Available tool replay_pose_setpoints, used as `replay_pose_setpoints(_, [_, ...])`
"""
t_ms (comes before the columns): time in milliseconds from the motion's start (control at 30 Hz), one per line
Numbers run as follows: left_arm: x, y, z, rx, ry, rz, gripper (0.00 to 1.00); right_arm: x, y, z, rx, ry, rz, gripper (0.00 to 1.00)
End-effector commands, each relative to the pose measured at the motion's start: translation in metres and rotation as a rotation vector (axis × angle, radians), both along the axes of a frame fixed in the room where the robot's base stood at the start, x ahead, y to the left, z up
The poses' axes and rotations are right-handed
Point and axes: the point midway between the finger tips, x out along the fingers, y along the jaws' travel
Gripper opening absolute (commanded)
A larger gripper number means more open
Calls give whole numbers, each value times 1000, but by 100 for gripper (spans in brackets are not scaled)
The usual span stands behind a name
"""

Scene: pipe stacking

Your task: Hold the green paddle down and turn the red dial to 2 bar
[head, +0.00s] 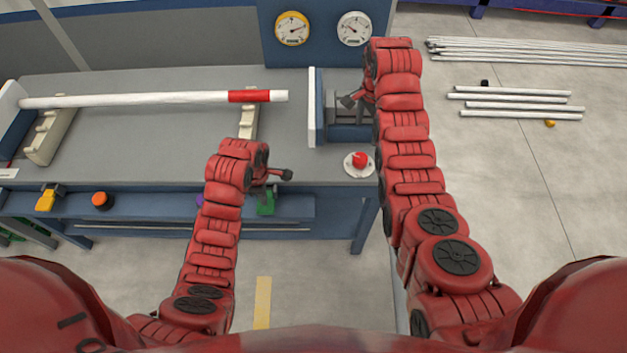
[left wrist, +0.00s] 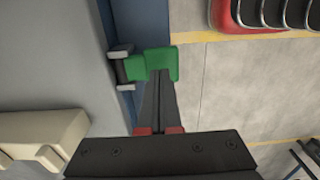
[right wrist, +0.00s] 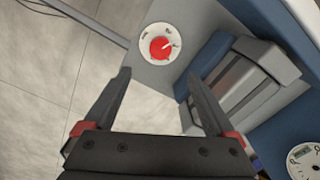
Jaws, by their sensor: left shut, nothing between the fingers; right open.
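The green paddle (head: 266,204) hangs at the bench's front edge, partly behind my left gripper (head: 287,175). In the left wrist view, my left gripper (left wrist: 160,76) is shut and empty, its tips overlapping the green paddle (left wrist: 137,67); I cannot tell whether they touch. The red dial (head: 360,160) sits on a round white plate at the bench's right corner. My right gripper (head: 349,101) is open above the grey clamp. In the right wrist view, the red dial (right wrist: 161,48) shows just beyond and between the open fingers (right wrist: 159,76), apart from them. Its scale is too small to read.
A white pipe (head: 150,99) with a red band lies on cream supports (head: 45,137). A blue-and-white end plate (head: 316,107) stands beside the grey clamp (head: 350,130). Two gauges (head: 292,28) (head: 354,29) stand behind. An orange button (head: 101,199) and yellow paddle (head: 46,200) are front left.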

Motion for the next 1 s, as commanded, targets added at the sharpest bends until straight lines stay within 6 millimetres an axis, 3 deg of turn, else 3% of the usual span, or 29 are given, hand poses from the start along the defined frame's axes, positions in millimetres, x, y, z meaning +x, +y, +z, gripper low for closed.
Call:
replay_pose_setpoints(200, [0,0,0,0,0,0,0,0,1,0,0,0,-276,90])
replay_pose_setpoints(1000, [0,0,0,0,0,0,0,0,0,0,0,0,-1103,90])
